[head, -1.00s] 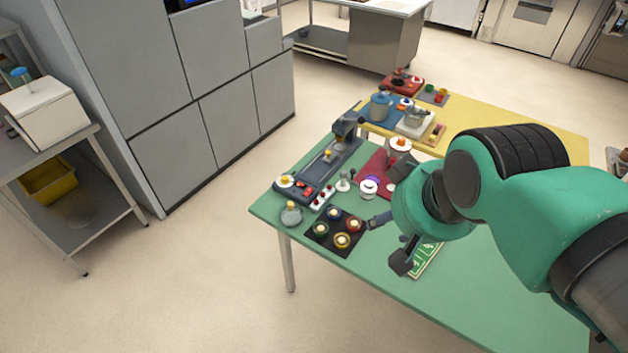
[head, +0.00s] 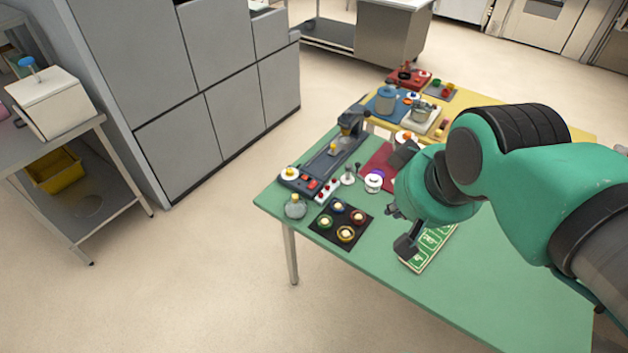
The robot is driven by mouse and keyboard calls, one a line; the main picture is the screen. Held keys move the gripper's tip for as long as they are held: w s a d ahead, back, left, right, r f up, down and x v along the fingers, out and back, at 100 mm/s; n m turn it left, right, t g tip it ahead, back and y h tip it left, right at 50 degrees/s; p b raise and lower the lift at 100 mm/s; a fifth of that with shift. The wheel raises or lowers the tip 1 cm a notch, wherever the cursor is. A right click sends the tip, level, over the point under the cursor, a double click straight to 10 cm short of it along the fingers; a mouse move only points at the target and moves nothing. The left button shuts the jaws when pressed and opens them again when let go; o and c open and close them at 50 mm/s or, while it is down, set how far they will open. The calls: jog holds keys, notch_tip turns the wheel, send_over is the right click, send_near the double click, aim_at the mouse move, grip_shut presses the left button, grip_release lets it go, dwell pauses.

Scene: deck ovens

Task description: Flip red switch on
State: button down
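Small red switches show on the left of the green table. Two red buttons (head: 311,184) sit on the near end of a dark grey console, and a white strip (head: 326,191) with small red parts lies beside it. They are too small to tell which is the red switch or whether it is on. My gripper (head: 399,229) is over the table, right of the console and the black pad, apart from both. My green wrist hides most of it; only dark parts show, so its opening is unclear.
A black pad (head: 322,226) with several coloured round buttons lies in front of the console. A glass flask (head: 295,209) stands near the left edge. A green-and-white board (head: 432,247) lies under my wrist. The table's (head: 480,300) near right is clear.

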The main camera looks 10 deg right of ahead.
jog(key=w+a+r+n+g, duration=0.1)
jog(key=w+n+g, duration=0.1)
jog(key=w+n, duration=0.8)
jog(key=n+g+y+b, duration=0.15)
jog(key=n+g, duration=0.35)
jog(key=n, duration=1.1)
send_over(313, 186)
notch_tip(313, 186, down, 28)
jog(key=f, duration=0.1)
jog(key=shift+w+d+r, duration=0.2)
jog(key=shift+d+r, duration=0.05)
jog(key=shift+f, duration=0.1)
jog(key=f, duration=0.3)
jog(key=f+b, duration=0.1)
jog(key=f, duration=0.3)
jog(key=s+a+f+b, duration=0.1)
jog(key=f, duration=0.2)
jog(key=shift+f, duration=0.15)
jog(key=shift+w+d+f+b, duration=0.15)
jog(key=shift+d+f+b, duration=0.05)
jog(key=shift+f, duration=0.3)
jog(key=shift+w+d+f+b, duration=0.15)
jog(key=shift+f+b, duration=0.05)
jog(key=shift+f, duration=0.3)
jog(key=shift+w+d+f, duration=0.15)
jog(key=shift+w+f, duration=0.05)
jog(key=shift+f, duration=0.4)
